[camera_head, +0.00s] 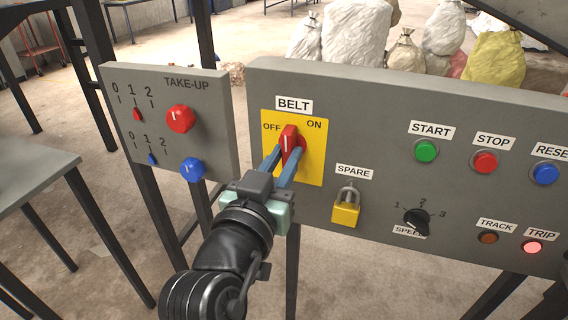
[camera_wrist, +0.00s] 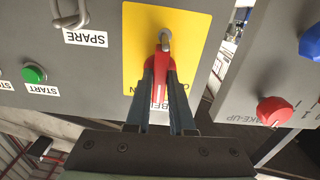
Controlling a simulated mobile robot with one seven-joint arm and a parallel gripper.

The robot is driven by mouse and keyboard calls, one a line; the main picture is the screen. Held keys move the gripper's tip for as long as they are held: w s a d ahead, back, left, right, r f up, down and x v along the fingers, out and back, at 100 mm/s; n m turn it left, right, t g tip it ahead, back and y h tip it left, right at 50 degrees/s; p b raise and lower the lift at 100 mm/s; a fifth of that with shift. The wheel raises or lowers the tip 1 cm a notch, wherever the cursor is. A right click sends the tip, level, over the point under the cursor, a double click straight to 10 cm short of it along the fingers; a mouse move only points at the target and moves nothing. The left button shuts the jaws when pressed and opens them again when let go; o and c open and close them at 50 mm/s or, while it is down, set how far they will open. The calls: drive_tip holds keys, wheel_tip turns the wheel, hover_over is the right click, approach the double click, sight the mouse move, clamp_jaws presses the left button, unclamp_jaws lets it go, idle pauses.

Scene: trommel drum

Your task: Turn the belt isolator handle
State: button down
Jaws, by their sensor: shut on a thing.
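The belt isolator handle (camera_head: 290,135) is red with a white line and sits on a yellow plate (camera_head: 311,165) under the BELT label. It points roughly upward, between the OFF and ON marks. My gripper (camera_head: 286,153) is shut on the handle, with one blue-grey finger on each side. In the wrist view, which shows the panel upside down, the red handle (camera_wrist: 159,92) lies between the two fingers of my gripper (camera_wrist: 160,78). A grey metal loop or pin (camera_wrist: 165,40) shows at the handle's far end there. The fingers and handle partly hide the BELT label in that view.
A brass padlock (camera_head: 346,210) hangs under SPARE, right of the plate. A black speed knob (camera_head: 417,221), green start button (camera_head: 426,151) and red stop button (camera_head: 485,162) lie further right. The take-up panel (camera_head: 160,150) with red and blue knobs stands left. The trip lamp (camera_head: 533,247) glows red.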

drive_tip(key=shift+m, duration=0.3)
idle(0.4)
drive_tip(key=c, duration=0.8)
unclamp_jaws()
drive_tip(key=v, duration=1.3)
